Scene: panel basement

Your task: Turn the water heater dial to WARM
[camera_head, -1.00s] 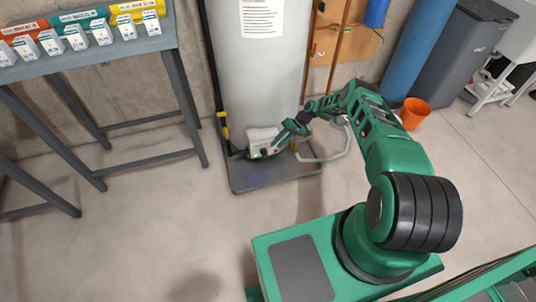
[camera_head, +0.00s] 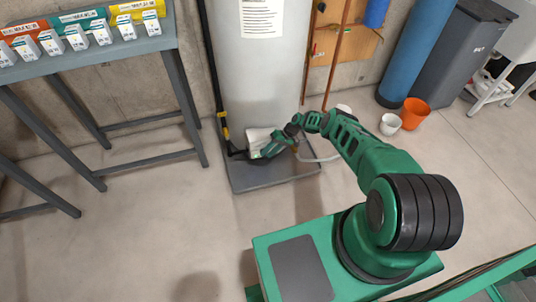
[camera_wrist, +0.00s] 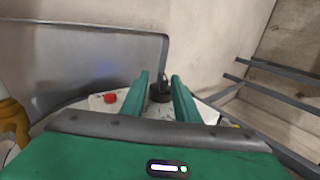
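The water heater is a tall pale grey tank (camera_head: 262,75). Its white control box (camera_head: 256,138) sits low on the tank's front, partly covered by my gripper (camera_head: 262,153). In the wrist view, my gripper (camera_wrist: 160,85) has its two green fingers apart. The black dial (camera_wrist: 160,92) stands between them, close to both; I cannot tell whether either finger touches it. A red button (camera_wrist: 110,98) shows on the white control box (camera_wrist: 96,103), left of the fingers. The dial's markings and the word WARM cannot be read.
A grey tray (camera_head: 275,178) lies under the tank. A grey table (camera_head: 100,60) with labelled boxes stands at the left. White (camera_head: 390,124) and orange (camera_head: 414,112) buckets stand at the right near a blue cylinder (camera_head: 410,60). The floor in front is clear.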

